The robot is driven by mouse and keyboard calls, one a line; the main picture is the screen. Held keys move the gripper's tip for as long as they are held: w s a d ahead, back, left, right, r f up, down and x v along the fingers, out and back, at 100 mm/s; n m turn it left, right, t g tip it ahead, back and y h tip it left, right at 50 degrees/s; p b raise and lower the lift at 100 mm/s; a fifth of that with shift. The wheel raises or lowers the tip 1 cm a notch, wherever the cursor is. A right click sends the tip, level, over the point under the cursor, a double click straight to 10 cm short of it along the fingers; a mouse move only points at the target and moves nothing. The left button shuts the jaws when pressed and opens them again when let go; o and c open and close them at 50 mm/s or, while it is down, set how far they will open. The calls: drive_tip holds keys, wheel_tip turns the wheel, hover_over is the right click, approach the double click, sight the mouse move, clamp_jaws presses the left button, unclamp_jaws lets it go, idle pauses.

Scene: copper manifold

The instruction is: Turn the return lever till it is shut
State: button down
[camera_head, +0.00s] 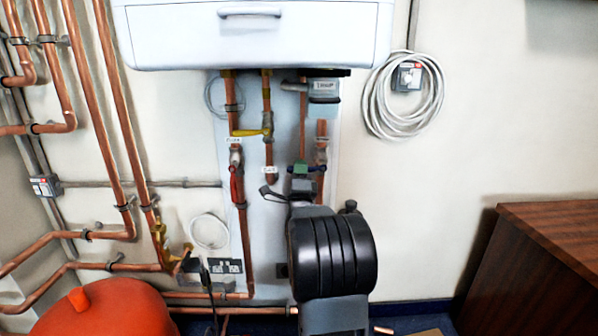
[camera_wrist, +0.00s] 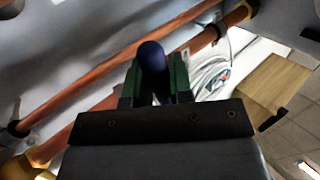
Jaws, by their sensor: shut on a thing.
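The return lever has a dark blue handle (camera_wrist: 152,57), which shows in the wrist view between the two green fingertips of my gripper (camera_wrist: 155,82). My gripper is shut on this handle. In the head view my gripper (camera_head: 303,170) is at the right-hand copper pipe below the boiler, and it hides most of the lever and valve. A little dark blue shows beside the green fingertips there. The lever's exact angle to its pipe is hard to tell.
A yellow lever (camera_head: 249,132) lies across the pipes to the left. A red lever (camera_head: 237,187) hangs along its pipe further left. The white boiler (camera_head: 250,40) is above. A coiled white cable (camera_head: 375,110) hangs right. A wooden cabinet (camera_head: 550,235) stands far right.

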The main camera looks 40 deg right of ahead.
drive_tip(key=c, duration=1)
unclamp_jaws()
drive_tip(key=shift+s+r, duration=0.1)
drive_tip(key=shift+r, duration=0.25)
drive_tip(key=shift+c, duration=0.2)
drive_tip(key=shift+f, duration=0.1)
drive_tip(key=shift+s+a+f, duration=0.2)
drive_tip(key=shift+a+f, duration=0.05)
drive_tip(key=shift+f, duration=0.05)
drive_tip(key=v, duration=1.3)
drive_tip(key=shift+r, duration=0.1)
